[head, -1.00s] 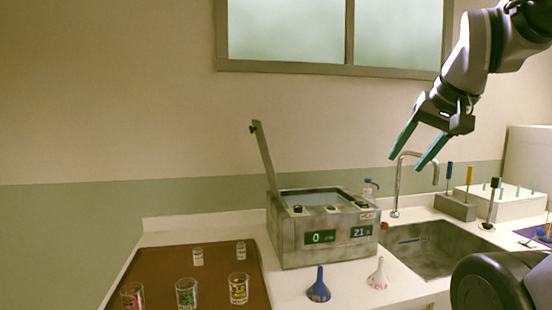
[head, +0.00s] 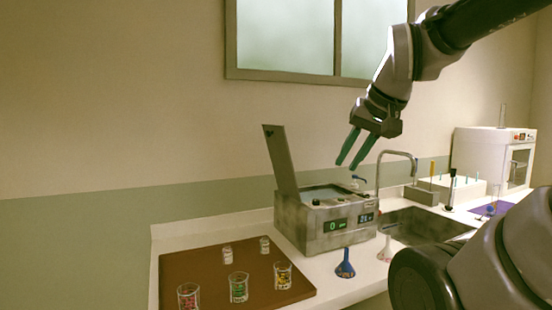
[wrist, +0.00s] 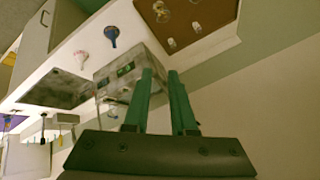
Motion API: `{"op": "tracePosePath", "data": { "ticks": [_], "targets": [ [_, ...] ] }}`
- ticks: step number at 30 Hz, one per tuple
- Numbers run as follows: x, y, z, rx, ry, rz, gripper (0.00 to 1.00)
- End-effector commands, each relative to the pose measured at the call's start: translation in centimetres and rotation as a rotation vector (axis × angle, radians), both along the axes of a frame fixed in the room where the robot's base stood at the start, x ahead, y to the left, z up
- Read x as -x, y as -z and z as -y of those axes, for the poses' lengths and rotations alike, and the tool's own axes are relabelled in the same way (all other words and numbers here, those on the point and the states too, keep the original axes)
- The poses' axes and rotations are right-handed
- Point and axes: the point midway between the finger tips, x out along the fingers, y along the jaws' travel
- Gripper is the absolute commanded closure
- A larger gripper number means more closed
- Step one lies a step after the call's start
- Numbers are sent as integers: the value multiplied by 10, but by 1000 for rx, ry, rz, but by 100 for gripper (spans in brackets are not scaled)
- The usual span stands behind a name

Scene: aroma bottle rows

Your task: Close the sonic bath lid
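The sonic bath (head: 310,228) is a grey metal box with lit displays on its front, standing on the white counter. Its lid (head: 281,160) is raised, hinged at the left end and leaning slightly back to the left. The basin opening on top is uncovered. My gripper (head: 350,165) is in the air above the right part of the bath, fingers pointing down and left, apart from the lid. Its green fingers are open with nothing between them. In the wrist view the fingers (wrist: 160,75) overlap the bath (wrist: 122,75); the lid is not clearly visible there.
A brown tray (head: 200,270) with several glasses and small jars lies left of the bath. A blue funnel (head: 345,264) and a white funnel (head: 386,250) stand in front. Right are a faucet (head: 398,153), a sink (head: 420,222) and a white machine (head: 485,150).

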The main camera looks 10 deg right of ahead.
Motion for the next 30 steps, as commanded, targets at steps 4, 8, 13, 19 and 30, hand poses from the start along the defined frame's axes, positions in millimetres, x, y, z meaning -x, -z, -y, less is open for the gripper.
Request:
{"op": "tracePosePath", "data": {
  "ticks": [4, 8, 13, 19, 30],
  "targets": [
    [-14, 6, 7, 91, -48, -70, 100],
    [-42, 14, 23, 281, -131, -182, 100],
    [-99, 21, 44, 600, -237, -304, 100],
    [-184, 19, 44, 1014, -337, -359, 100],
    [-349, 10, -86, 1807, -452, -118, 100]
  ]
}}
